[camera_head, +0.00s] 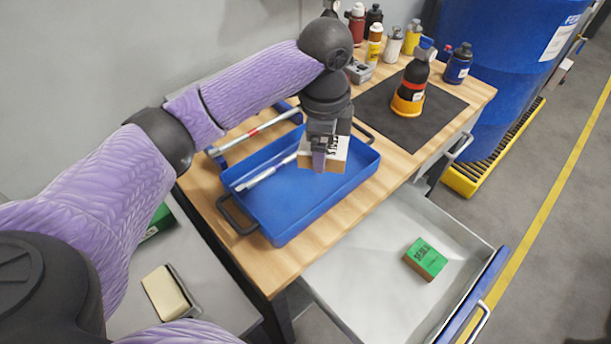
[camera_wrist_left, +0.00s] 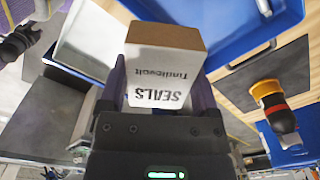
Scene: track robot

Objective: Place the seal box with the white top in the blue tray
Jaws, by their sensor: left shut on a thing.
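The seal box (camera_head: 335,153) has a white top with dark lettering and brown sides. It also shows close up in the left wrist view (camera_wrist_left: 165,75), with "SEALS" printed on its white face. My left gripper (camera_head: 322,150) is shut on it and holds it over the blue tray (camera_head: 297,200), near the tray's right part. Whether the box touches the tray floor cannot be told. The tray lies on the wooden workbench (camera_head: 250,265). A light-coloured rod-shaped item (camera_head: 265,172) lies in its left part. My right gripper is not in view.
A green-topped box (camera_head: 425,258) lies in the open drawer (camera_head: 350,270) at the bench front. A black and orange bottle (camera_head: 410,92) stands on a dark mat (camera_head: 440,115); several more bottles stand behind. A large blue drum (camera_head: 510,60) stands at right.

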